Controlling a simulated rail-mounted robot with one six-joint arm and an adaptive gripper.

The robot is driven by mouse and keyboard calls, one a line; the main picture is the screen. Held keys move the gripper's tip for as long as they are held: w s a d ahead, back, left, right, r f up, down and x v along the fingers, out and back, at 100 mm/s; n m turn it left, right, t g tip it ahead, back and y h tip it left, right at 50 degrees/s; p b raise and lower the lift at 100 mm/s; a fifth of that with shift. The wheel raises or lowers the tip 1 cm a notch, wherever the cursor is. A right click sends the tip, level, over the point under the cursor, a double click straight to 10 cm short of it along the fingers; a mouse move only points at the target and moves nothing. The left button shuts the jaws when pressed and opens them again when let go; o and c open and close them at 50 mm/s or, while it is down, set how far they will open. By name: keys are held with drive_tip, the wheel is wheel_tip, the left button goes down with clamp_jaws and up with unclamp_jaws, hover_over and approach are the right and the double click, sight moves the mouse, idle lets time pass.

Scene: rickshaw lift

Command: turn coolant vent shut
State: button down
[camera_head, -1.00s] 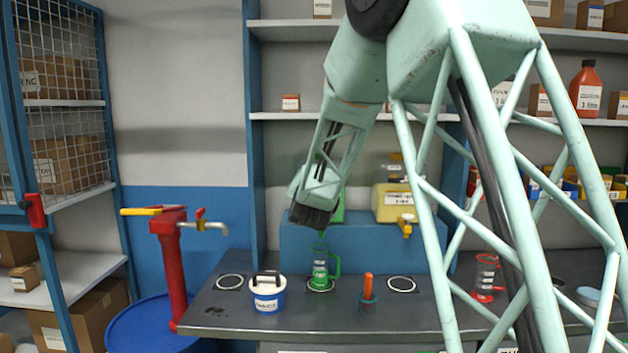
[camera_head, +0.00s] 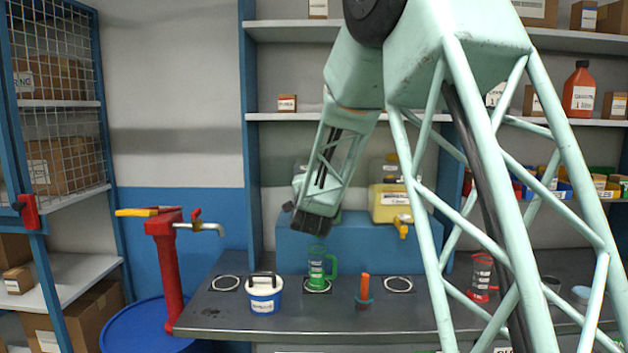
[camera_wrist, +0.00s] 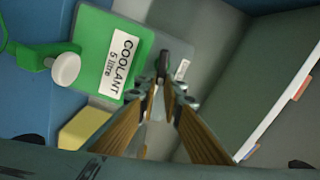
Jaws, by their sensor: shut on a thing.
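The green coolant container (camera_wrist: 100,35) shows at the upper left of the wrist view, with a white label reading COOLANT 5 litre. A round white knob on a green tap (camera_wrist: 66,68) sticks out at its left. My gripper (camera_wrist: 162,88) points at the container's top side, its fingers close together on a small dark piece, the coolant vent (camera_wrist: 163,62). The fingertips cover most of the vent, so its turn angle cannot be told. In the head view my wrist hides the gripper's fingers and most of the container.
A yellow container with a tap (camera_head: 390,204) stands right of my wrist on a blue raised shelf (camera_head: 295,250). On the grey bench below are a green jug (camera_head: 317,268), a white-and-blue tub (camera_head: 264,294) and an orange-handled tool (camera_head: 365,290). A red pump (camera_head: 170,265) stands left.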

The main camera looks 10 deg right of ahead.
drive_tip(key=shift+f+m, duration=0.25)
drive_tip(key=shift+m, duration=1.15)
drive_tip(key=c, duration=2.7)
unclamp_jaws()
drive_tip(key=shift+c, duration=0.2)
drive_tip(key=v, duration=1.2)
drive_tip(key=shift+f, duration=0.1)
drive_tip(key=shift+s, duration=0.15)
